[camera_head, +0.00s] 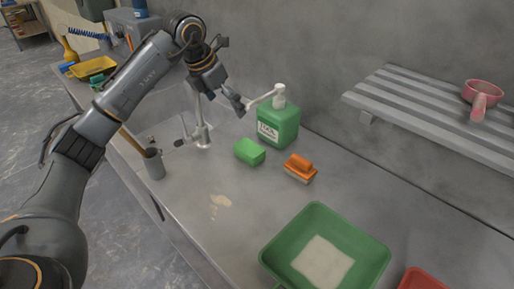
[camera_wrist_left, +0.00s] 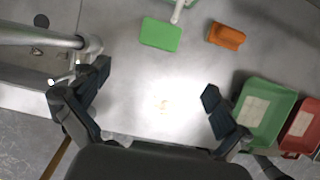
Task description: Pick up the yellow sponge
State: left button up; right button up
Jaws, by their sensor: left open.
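No block that is clearly a yellow sponge shows in either view. A green sponge-like block (camera_head: 249,151) lies on the grey counter (camera_head: 190,235) in front of the green pump bottle (camera_head: 278,124). It also shows near the top of the left wrist view (camera_wrist_left: 161,35). My left gripper (camera_head: 231,75) is above the counter, behind and above the block, with its fingers apart. In the left wrist view the gap between its fingers (camera_wrist_left: 155,82) is empty, and the block is beyond them. My right gripper is not in view.
An orange brush (camera_head: 300,168) lies right of the block. A green tub (camera_head: 312,222) and a red tub (camera_head: 423,280) stand front right. A tap (camera_head: 202,136) and grey cup (camera_head: 154,163) are left. A yellow tray (camera_head: 92,67) is far left. A slatted shelf (camera_head: 440,105) juts out right.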

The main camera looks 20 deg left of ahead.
pick_arm(q)
notch_tip(320, 180, down, 3)
jog(key=b, duration=0.6)
send_near(245, 150)
jog(key=x, duration=0.4)
jog(key=shift+a+f, duration=0.15)
jog(key=shift+f, duration=0.25)
jog(key=x, duration=0.3)
jog(key=p+x, duration=0.1)
jog(key=x, duration=0.1)
jog(key=shift+w+d+f, duration=0.25)
jog(key=shift+w, duration=0.1)
jog(key=c, duration=0.5)
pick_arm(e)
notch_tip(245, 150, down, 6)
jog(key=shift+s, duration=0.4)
